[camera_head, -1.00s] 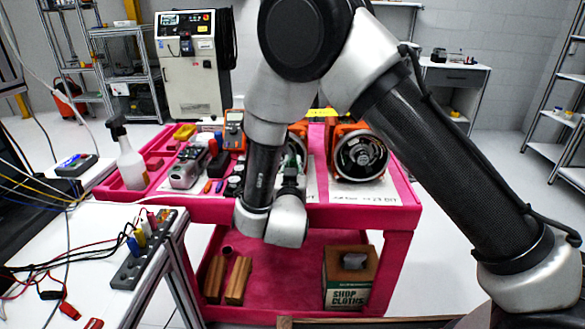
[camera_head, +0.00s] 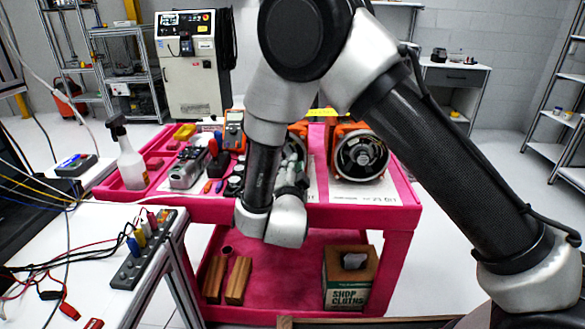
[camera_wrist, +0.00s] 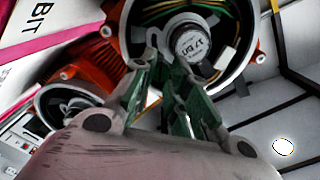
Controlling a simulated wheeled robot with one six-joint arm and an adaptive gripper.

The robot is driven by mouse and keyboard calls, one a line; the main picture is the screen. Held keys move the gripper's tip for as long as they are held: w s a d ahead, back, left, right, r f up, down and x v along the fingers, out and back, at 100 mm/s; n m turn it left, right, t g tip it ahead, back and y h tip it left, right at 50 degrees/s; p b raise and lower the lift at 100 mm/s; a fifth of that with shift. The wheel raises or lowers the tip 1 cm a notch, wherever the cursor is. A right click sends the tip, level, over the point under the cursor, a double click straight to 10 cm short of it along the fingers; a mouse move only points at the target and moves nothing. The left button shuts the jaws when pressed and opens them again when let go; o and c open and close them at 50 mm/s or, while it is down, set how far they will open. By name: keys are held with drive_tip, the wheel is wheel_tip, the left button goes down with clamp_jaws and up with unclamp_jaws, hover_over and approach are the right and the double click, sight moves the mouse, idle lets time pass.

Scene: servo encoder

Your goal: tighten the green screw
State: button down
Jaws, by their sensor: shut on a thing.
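My gripper (camera_wrist: 166,60) has its green-padded fingers close together in the wrist view. The tips are at the open round end of an orange motor, by its grey encoder hub (camera_wrist: 190,42) marked "17 BIT". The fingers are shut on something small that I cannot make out. I cannot pick out the green screw; the fingers and their green pads cover that spot. In the head view, my gripper (camera_head: 292,172) is in front of the left orange motor (camera_head: 299,130) and mostly hides it.
A second orange motor (camera_head: 360,155) stands to the right on the pink cart (camera_head: 395,214). A multimeter (camera_head: 234,130), small tools and a spray bottle (camera_head: 128,155) are to the left. A shop cloths box (camera_head: 349,280) sits on the lower shelf.

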drive_tip(key=shift+f+m, duration=0.1)
drive_tip(key=shift+m, duration=4.7)
drive_tip(key=shift+d, duration=0.1)
drive_tip(key=c, duration=1.3)
unclamp_jaws()
drive_tip(key=shift+s, duration=0.1)
drive_tip(key=s, duration=1.2)
drive_tip(key=shift+a, duration=0.25)
